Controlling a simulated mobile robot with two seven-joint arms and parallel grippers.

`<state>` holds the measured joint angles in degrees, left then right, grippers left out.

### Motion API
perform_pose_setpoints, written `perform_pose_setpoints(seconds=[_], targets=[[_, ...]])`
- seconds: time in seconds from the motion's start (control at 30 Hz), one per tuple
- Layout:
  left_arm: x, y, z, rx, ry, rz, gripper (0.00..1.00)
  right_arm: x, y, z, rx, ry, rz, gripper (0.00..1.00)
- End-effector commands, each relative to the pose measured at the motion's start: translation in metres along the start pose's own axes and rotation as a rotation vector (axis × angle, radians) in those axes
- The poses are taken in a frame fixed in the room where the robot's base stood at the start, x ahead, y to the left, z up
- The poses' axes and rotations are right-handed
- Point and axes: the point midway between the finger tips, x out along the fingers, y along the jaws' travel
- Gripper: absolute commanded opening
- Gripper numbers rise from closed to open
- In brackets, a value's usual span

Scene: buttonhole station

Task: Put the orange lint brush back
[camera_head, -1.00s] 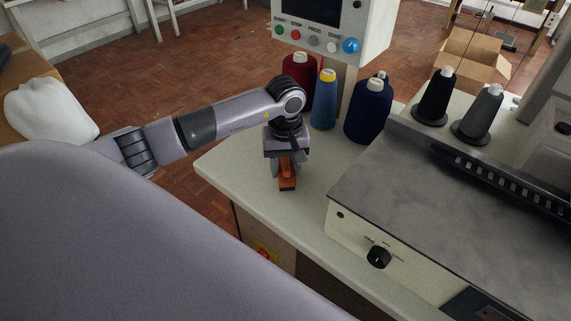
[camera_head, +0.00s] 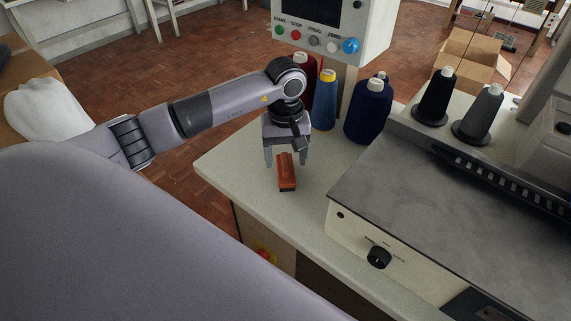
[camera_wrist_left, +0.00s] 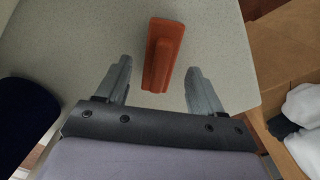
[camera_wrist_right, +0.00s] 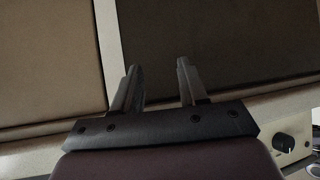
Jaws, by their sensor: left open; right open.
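The orange lint brush (camera_head: 287,172) lies on the pale speckled worktop (camera_head: 240,170), near its left part. It also shows in the left wrist view (camera_wrist_left: 163,52), ahead of and between the open fingers. My left gripper (camera_head: 287,160) is open above the brush, its fingers to either side and apart from it. The same gripper fills the lower part of the left wrist view (camera_wrist_left: 160,85). My right gripper (camera_wrist_right: 160,80) is open and empty in the right wrist view, in front of cream and dark panels; it is not in the head view.
Several thread cones, including a blue one (camera_head: 324,100) and a navy one (camera_head: 369,112), stand behind the brush. A control box (camera_head: 375,30) with buttons rises behind them. The machine's metal top (camera_head: 440,200) lies to the right. The worktop's left edge drops to the floor.

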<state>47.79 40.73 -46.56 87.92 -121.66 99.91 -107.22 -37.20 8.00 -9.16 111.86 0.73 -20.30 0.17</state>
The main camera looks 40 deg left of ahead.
Motion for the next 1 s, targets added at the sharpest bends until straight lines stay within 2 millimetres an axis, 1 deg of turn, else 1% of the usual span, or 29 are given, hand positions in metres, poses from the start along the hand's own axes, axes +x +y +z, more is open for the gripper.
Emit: perform_pose_setpoints(seconds=[0.03,0.2,0.3,0.4,0.6,1.0], targets=[[-0.013,0.001,-0.002,0.001,0.006,0.004,0.67,0.001,0.0,0.002,0.0,0.0,0.0,0.43],[-0.05,0.001,-0.001,0.001,0.004,0.002,0.67,0.003,0.0,0.004,-0.001,-0.002,0.0,0.43],[-0.067,0.0,-0.001,0.0,0.004,0.001,0.67,0.003,0.0,0.005,0.0,-0.002,0.0,0.43],[-0.078,0.0,-0.001,0.0,0.002,0.001,0.67,0.003,0.0,0.005,0.0,-0.003,0.0,0.43],[-0.086,0.0,0.0,0.0,-0.001,-0.001,0.67,0.003,0.0,0.006,0.001,-0.004,0.0,0.43],[-0.086,0.0,0.0,0.0,-0.001,-0.001,0.67,0.003,0.0,0.005,0.001,-0.004,0.0,0.43]])
